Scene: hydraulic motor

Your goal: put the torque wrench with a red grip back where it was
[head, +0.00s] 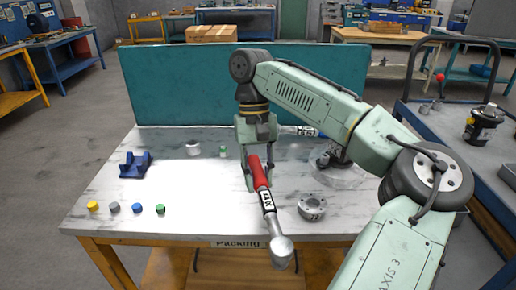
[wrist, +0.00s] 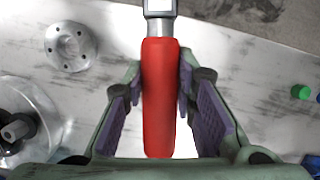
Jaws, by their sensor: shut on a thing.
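The torque wrench with a red grip (head: 266,200) is held by my gripper (head: 258,178) above the table. Its metal head points toward the near edge of the table, low in the head view. In the wrist view the red grip (wrist: 159,95) lies between the purple pads of my gripper (wrist: 160,82), shut on it. The wrench's shaft and label run out of the top of that view. A second tool with a similar label and a blue end (head: 307,131) lies at the back of the table, partly hidden behind my arm.
On the white table (head: 200,215) stand a blue cradle (head: 135,165), a grey ring (head: 193,148), a green cap (head: 223,151), several coloured caps along the left front, a flanged metal disc (head: 312,207) and a clear round part (head: 345,175). A teal panel (head: 190,85) closes the back.

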